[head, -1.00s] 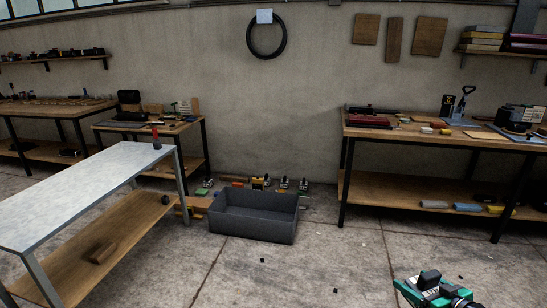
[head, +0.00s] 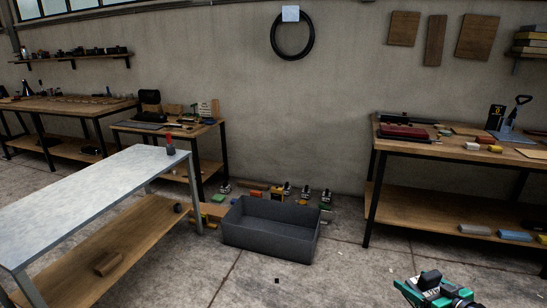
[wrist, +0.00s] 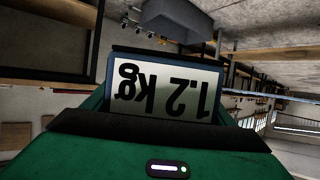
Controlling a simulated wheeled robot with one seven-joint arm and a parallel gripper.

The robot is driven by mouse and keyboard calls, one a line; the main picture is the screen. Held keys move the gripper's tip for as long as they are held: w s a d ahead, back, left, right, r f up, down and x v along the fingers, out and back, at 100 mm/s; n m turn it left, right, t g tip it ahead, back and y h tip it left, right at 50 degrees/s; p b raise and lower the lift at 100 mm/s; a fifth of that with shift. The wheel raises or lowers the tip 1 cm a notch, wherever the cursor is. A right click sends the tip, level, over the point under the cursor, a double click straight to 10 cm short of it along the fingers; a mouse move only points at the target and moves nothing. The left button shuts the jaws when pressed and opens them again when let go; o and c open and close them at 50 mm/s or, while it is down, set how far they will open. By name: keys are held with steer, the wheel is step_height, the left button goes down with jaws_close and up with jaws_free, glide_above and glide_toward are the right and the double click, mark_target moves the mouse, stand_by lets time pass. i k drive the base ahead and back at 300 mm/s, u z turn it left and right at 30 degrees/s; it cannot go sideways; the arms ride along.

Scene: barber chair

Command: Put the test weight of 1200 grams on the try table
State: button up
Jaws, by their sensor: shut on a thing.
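The test weight (wrist: 165,92) fills the middle of the wrist view, with a pale face marked "1.2 kg" upside down and a blue-grey rim. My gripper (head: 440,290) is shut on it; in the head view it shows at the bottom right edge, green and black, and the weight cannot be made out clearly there. A table with a light grey top (head: 95,190), which I take for the try table, stands at the left, apart from my gripper. A small red and black object (head: 170,146) stands at its far right corner.
A dark grey open bin (head: 270,232) sits on the floor near the back wall, with several small items behind it. A wooden workbench (head: 455,150) stands at the right, a smaller one (head: 165,128) behind the grey table. The floor in front is mostly clear.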

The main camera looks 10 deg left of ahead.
mark_target(106, 175)
steer(key=u, duration=0.15)
steer(key=i, duration=0.7)
steer(key=u, duration=0.55)
steer(key=i, duration=0.65)
steer(key=u, duration=1)
steer(key=i, duration=1.05)
steer(key=u, duration=0.55)
